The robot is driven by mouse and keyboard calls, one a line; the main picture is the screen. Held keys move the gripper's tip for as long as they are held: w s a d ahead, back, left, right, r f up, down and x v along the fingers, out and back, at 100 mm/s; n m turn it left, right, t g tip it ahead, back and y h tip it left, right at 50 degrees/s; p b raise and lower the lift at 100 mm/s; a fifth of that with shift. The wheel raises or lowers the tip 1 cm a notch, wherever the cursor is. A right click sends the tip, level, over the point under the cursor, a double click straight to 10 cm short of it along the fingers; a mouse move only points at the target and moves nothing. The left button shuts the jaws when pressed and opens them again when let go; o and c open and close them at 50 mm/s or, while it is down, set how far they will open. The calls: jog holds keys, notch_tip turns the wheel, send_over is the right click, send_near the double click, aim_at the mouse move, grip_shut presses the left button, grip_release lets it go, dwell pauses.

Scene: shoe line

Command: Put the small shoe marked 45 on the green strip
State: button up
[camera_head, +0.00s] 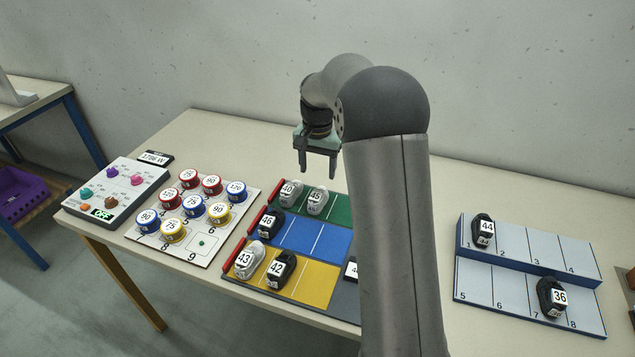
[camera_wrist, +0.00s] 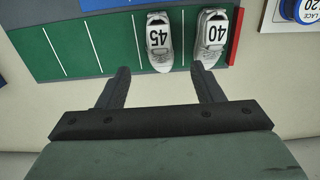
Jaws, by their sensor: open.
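A small white-grey shoe marked 45 (camera_head: 317,201) stands on the green strip (camera_head: 339,211), just right of a similar shoe marked 40 (camera_head: 290,193). In the wrist view the shoe marked 45 (camera_wrist: 159,42) lies on the green strip (camera_wrist: 85,45), with the shoe marked 40 (camera_wrist: 213,38) beside it near the red end bar. My gripper (camera_head: 319,170) is open and empty above the table, over the back edge of the green strip. In the wrist view its fingers (camera_wrist: 163,78) point toward the two shoes, apart from them.
A blue strip (camera_head: 330,241) holds a black shoe marked 46 (camera_head: 270,224). A yellow strip (camera_head: 315,286) holds shoes 43 (camera_head: 247,261) and 42 (camera_head: 281,269). A numbered two-step rack (camera_head: 510,245) at right holds shoes 44 and 36. My arm hides part of the mat.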

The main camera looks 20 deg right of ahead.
jog(key=s+a+r+n, duration=0.2)
jog(key=s+a+r, duration=0.1)
jog(key=s, duration=0.5)
jog(key=s+a+r+n, duration=0.2)
jog(key=s+r, duration=0.1)
jog(key=s, duration=0.4)
jog(key=s+a+f+n, duration=0.1)
jog(key=s+f+n, duration=0.1)
jog(key=s, duration=0.7)
jog(key=s+a+f+n, duration=0.2)
jog(key=s, duration=0.8)
jog(key=shift+s+f, duration=0.15)
jog(key=shift+s, duration=0.1)
